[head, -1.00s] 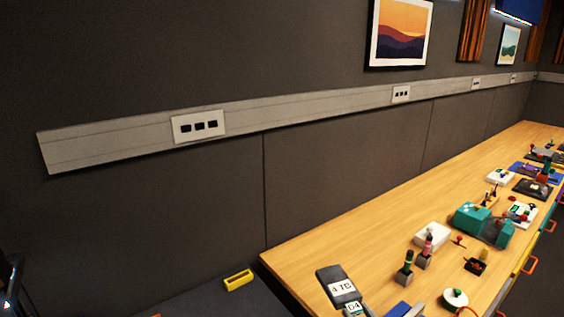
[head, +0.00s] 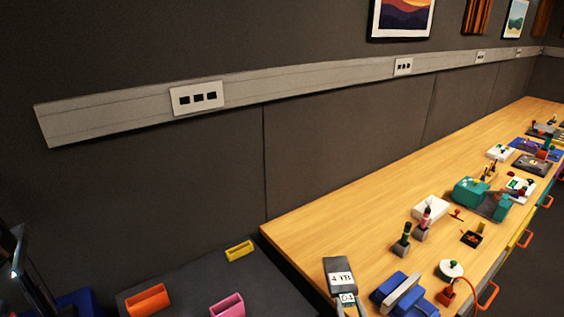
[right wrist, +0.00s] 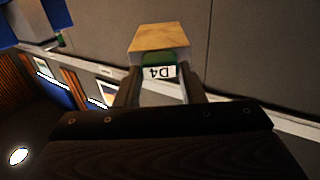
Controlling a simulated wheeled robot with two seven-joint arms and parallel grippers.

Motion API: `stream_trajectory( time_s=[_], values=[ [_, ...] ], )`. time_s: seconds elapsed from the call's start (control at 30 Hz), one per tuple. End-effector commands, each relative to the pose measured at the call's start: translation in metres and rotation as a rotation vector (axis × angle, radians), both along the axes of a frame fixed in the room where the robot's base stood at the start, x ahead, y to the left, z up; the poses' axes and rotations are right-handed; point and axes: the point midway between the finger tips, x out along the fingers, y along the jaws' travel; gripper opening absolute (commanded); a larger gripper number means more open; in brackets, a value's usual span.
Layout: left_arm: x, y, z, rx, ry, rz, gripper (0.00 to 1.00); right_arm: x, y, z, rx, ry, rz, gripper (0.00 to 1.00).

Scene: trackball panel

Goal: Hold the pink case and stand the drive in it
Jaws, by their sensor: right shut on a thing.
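The pink case (head: 227,306) stands on the dark surface at the bottom of the head view, cut by the frame edge. The drive (head: 340,279), a dark grey body with a white "4 TB" label, is held at the lower middle. My right gripper (head: 346,303) is shut on its near end, around a "D4" label. In the right wrist view the right gripper (right wrist: 160,85) has its fingers on both sides of the drive's green end (right wrist: 158,59), with the "D4" upside down. The pink case is to the left of the drive, apart from it. My left gripper is not in view.
An orange case (head: 148,299) and a yellow case (head: 239,250) are also on the dark surface (head: 190,276). The wooden bench (head: 340,215) on the right carries pen stands (head: 402,240), a white box (head: 430,207), a teal device (head: 470,190) and blue-and-grey items (head: 398,290).

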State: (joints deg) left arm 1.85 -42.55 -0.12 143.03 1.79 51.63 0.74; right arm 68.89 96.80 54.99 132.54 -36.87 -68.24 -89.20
Motion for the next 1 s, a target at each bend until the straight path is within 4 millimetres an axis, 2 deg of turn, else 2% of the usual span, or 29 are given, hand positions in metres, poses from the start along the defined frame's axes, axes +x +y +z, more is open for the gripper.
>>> stream_trajectory(
  time_s=[0.4,0.8,0.87,1.0],
  values=[
    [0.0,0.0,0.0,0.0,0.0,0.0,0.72,0.006,-0.027,0.024,-0.005,-0.006,-0.062,0.12],
    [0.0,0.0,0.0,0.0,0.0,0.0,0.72,0.007,-0.032,0.028,0.002,0.0,-0.073,0.12],
    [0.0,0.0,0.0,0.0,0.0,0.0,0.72,0.006,-0.032,0.026,0.002,0.001,-0.073,0.12],
    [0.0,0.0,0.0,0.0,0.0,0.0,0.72,-0.013,-0.033,-0.002,0.001,0.01,-0.076,0.12]
  ],
)
